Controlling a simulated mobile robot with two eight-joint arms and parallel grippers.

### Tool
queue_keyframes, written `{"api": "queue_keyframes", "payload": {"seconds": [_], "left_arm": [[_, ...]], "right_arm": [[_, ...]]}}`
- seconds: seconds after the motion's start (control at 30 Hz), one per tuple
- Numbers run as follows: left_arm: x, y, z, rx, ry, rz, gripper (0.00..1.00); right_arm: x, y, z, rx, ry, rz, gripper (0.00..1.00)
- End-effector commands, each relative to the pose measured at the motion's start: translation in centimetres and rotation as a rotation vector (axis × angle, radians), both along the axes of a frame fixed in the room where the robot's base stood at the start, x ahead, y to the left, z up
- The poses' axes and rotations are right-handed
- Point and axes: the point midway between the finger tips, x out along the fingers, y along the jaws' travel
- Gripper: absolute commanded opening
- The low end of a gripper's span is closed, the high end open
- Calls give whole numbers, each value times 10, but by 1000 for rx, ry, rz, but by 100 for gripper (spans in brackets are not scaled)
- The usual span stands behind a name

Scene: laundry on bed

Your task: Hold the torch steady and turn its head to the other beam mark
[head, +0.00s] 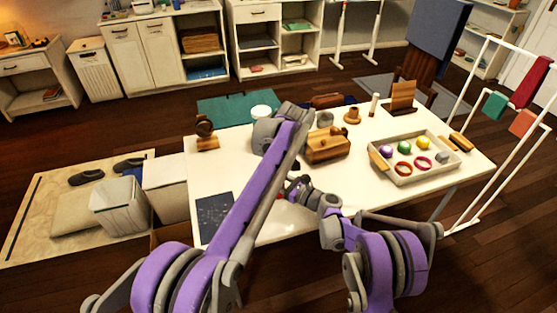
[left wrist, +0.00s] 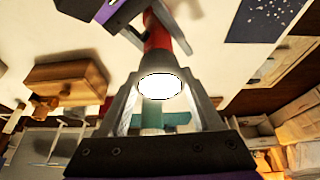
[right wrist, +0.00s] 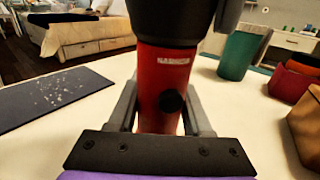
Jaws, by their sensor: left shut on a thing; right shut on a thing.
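The torch has a red body (right wrist: 158,75) and a black head (right wrist: 176,18). It stands about upright in the right wrist view. My right gripper (right wrist: 160,108) is shut around the red body, with a black button and a small white label facing its camera. The label's text is too small to read. In the left wrist view the torch's bright white lens (left wrist: 160,87) faces the camera. My left gripper (left wrist: 160,75) is shut with its fingers on either side of the head. In the head view my arms hide most of the torch, and no beam mark is readable.
A dark speckled mat (head: 215,216) lies at the white table's left front. A wooden box (head: 325,152) stands behind the grippers. A tray (head: 399,182) with colored balls and rings is on the right. In the right wrist view a teal container (right wrist: 243,50) stands behind the torch.

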Motion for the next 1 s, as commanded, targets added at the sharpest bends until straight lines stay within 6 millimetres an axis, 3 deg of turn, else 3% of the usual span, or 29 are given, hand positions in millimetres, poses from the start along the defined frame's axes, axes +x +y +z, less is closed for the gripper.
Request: {"api": "queue_keyframes", "payload": {"seconds": [0.47, 0.5, 0.6, 0.63, 1.0], "left_arm": [[0, 0, 0, 0, -1, 13, 10], [0, 0, 0, 0, -1, 13, 73], [0, 0, 0, 0, -1, 13, 91], [0, 0, 0, 0, -1, 13, 95], [-2, -1, 5, 0, -1, 11, 95]], "right_arm": [[0, 0, 0, -1, 1, -1, 0], [0, 0, 0, -1, 1, -1, 0], [0, 0, 0, -1, 1, -1, 0], [0, 0, 0, -1, 1, -1, 0], [0, 0, 0, -1, 1, 0, 0]]}}
